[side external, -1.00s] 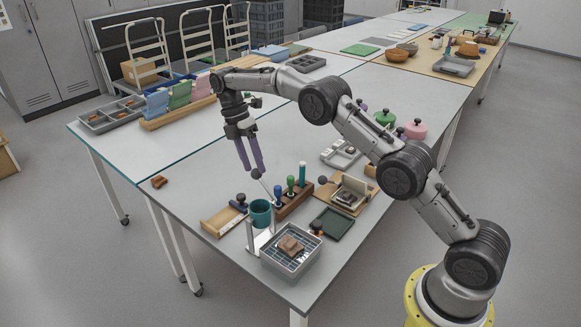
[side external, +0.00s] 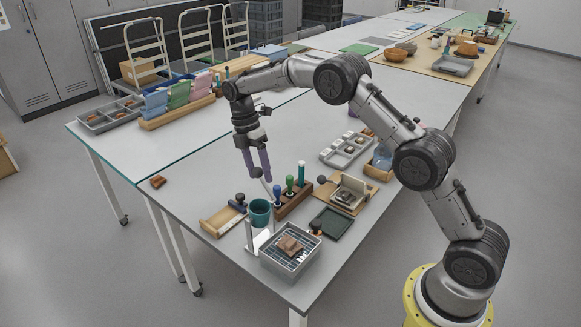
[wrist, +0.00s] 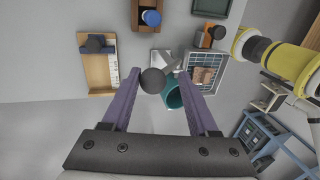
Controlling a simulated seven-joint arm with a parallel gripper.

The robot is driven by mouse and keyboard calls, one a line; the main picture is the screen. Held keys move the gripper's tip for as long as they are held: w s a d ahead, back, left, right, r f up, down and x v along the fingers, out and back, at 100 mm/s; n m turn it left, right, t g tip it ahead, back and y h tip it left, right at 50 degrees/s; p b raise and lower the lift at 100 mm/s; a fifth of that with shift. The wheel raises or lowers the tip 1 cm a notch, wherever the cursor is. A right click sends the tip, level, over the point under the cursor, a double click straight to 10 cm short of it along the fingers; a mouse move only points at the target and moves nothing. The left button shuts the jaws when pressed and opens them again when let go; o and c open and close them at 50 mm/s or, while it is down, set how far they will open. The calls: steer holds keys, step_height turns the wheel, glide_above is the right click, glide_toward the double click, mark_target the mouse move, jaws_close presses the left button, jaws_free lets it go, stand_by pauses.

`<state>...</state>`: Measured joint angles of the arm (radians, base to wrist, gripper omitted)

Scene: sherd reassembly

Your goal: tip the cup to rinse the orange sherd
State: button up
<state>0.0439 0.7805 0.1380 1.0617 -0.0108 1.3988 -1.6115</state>
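The teal cup (side external: 260,210) hangs on a white stand beside a grey basin (side external: 291,262); the cup also shows in the wrist view (wrist: 186,94). A lever with a dark ball knob (wrist: 152,81) rises from the stand. The orange-brown sherd (side external: 290,245) lies on the wire rack over the basin, and it shows in the wrist view (wrist: 203,75). My gripper (side external: 259,174) points down at the knob with its purple fingers apart. In the wrist view the knob appears between the fingertips, nearer the left one; I cannot tell whether they touch.
A wooden block with several coloured-handled tools (side external: 293,198) stands close behind the cup. A wooden tray with a dark-knobbed tool (side external: 224,220) lies to the left. A dark green tray (side external: 332,222) lies to the right. A loose sherd (side external: 158,181) lies near the left table edge.

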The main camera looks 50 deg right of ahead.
steer(key=shift+s+r+t, duration=0.25)
steer(key=shift+s+t, duration=0.1)
steer(key=shift+s, duration=0.4)
steer(key=shift+s+r+t, duration=0.25)
steer(key=shift+s+t, duration=0.1)
steer(key=shift+s, duration=0.35)
steer(key=shift+s+r+t, duration=0.2)
steer(key=shift+s+t, duration=0.4)
steer(key=shift+s, duration=0.45)
steer(key=s+r+t, duration=0.2)
steer(key=s+r, duration=0.2)
steer(key=s, duration=0.1)
steer(key=shift+s, duration=0.25)
steer(key=shift+r, duration=0.15)
